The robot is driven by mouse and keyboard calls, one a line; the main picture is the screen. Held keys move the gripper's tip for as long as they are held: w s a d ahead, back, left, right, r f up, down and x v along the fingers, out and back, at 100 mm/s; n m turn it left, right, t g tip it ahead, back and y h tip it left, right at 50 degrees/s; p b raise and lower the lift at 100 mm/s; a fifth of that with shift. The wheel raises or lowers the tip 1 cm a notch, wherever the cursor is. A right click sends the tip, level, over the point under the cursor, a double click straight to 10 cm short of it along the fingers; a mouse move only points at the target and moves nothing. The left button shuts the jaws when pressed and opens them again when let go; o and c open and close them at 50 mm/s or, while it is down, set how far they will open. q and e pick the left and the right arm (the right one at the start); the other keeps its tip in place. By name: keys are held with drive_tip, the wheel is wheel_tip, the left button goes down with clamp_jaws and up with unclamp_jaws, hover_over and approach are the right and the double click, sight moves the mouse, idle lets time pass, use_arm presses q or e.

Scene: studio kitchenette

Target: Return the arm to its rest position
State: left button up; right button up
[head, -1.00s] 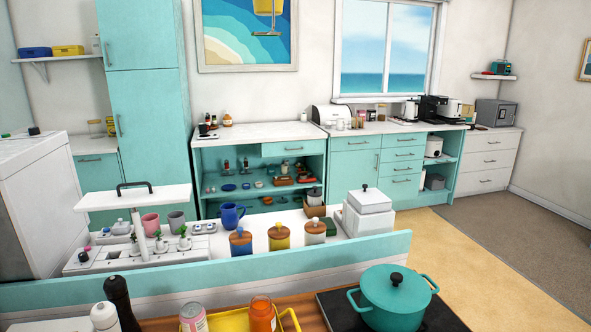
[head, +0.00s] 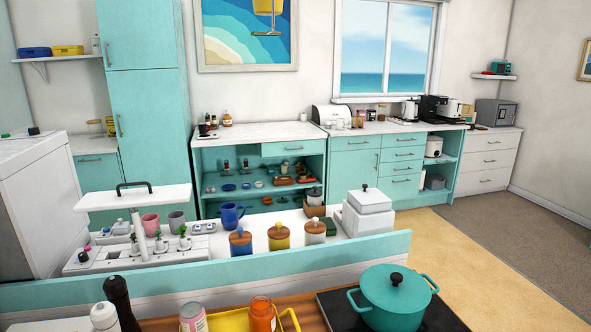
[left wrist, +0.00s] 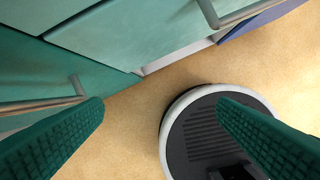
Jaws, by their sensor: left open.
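My left gripper (left wrist: 160,120) shows only in the left wrist view. Its two green ribbed fingers are wide apart, with nothing between them. It points down at the tan floor (left wrist: 120,130), beside teal cabinet fronts (left wrist: 130,40) with metal handles. A round dark base with a pale rim shows below and between the fingers; it looks like my own base. Neither arm nor gripper shows in the head view. My right gripper is not seen.
In the head view, a teal pot (head: 394,291) stands on the dark hob (head: 445,318) at the front. A yellow tray (head: 228,320) with jars is left of it. A raised teal ledge (head: 200,282) separates this counter from the white one behind. Open floor (head: 455,250) lies to the right.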

use_arm(q)
drive_tip(key=s+a+f+g, duration=0.1)
drive_tip(key=s+a+f, duration=0.2)
drive_tip(key=s+f, duration=1.5)
wheel_tip(320, 180, down, 3)
drive_tip(key=shift+r+g, duration=0.2)
drive_tip(key=shift+g, duration=0.1)
drive_tip(key=shift+a, duration=0.1)
